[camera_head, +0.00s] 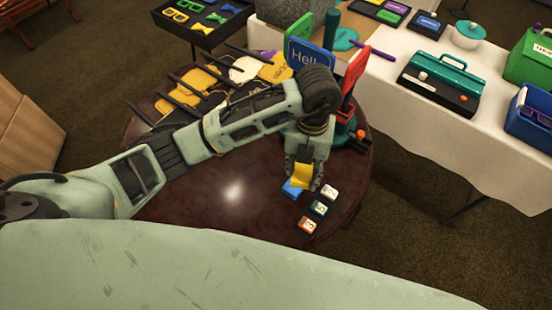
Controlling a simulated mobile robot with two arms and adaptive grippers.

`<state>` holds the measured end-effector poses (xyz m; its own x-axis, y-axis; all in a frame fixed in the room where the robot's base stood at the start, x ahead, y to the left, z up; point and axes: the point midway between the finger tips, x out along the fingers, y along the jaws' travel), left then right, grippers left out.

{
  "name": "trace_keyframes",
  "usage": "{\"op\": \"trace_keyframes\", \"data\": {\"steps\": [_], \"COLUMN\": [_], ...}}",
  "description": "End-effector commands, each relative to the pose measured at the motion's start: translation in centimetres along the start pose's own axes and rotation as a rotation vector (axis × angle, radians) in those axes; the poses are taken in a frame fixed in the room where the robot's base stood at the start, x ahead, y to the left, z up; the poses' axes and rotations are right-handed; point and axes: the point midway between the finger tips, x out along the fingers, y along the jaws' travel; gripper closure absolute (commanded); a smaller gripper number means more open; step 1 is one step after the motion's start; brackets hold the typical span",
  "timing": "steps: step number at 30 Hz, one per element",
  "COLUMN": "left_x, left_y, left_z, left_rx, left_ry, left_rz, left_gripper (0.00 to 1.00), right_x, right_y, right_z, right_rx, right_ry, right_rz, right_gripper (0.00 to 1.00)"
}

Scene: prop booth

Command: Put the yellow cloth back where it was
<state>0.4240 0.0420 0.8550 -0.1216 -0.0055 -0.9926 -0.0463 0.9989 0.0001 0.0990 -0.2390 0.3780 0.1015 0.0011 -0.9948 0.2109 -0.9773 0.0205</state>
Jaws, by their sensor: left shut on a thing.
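My left gripper (303,184) points down over the round dark table (235,212) and is shut on the yellow cloth (302,174), which shows between its fingers. A flat blue piece (291,188), perhaps another cloth, lies on the table just below and left of the yellow cloth. I cannot tell whether the two touch. My right gripper is not in view.
A white block (331,191), a green block (319,207) and an orange-and-white block (307,224) stand right of the gripper. A "Hello" sign (304,55) and red sign (356,72) rise behind. The table's front left is clear.

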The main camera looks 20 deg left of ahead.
Motion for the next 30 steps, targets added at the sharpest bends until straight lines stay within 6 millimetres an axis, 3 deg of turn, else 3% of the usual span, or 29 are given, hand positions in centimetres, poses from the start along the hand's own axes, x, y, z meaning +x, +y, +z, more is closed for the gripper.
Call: {"op": "trace_keyframes", "data": {"steps": [3, 6, 12, 19, 24, 30], "left_x": [1.4, 2.6, 4.6, 6.1, 8.5, 9.3], "left_y": [2.8, 4.8, 7.9, 8.8, 8.7, 8.8], "left_z": [1.4, 2.6, 4.5, 5.2, 5.4, 5.6], "left_rx": [-0.007, -0.006, -0.002, 0.001, 0.000, 0.002], "left_ry": [0.005, 0.005, 0.004, 0.003, 0.004, 0.000], "left_rz": [0.005, 0.004, 0.002, 0.000, 0.000, 0.000], "left_gripper": [0.86, 0.86, 0.86, 0.86, 0.86, 0.86], "right_x": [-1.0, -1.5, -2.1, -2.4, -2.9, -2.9], "right_y": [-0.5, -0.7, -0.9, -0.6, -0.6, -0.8], "right_z": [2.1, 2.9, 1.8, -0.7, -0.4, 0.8], "right_rx": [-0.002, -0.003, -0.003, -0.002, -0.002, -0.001], "right_ry": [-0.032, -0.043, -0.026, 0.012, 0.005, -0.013], "right_rz": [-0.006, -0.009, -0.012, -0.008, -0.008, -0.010], "right_gripper": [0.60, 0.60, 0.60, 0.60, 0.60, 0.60]}}
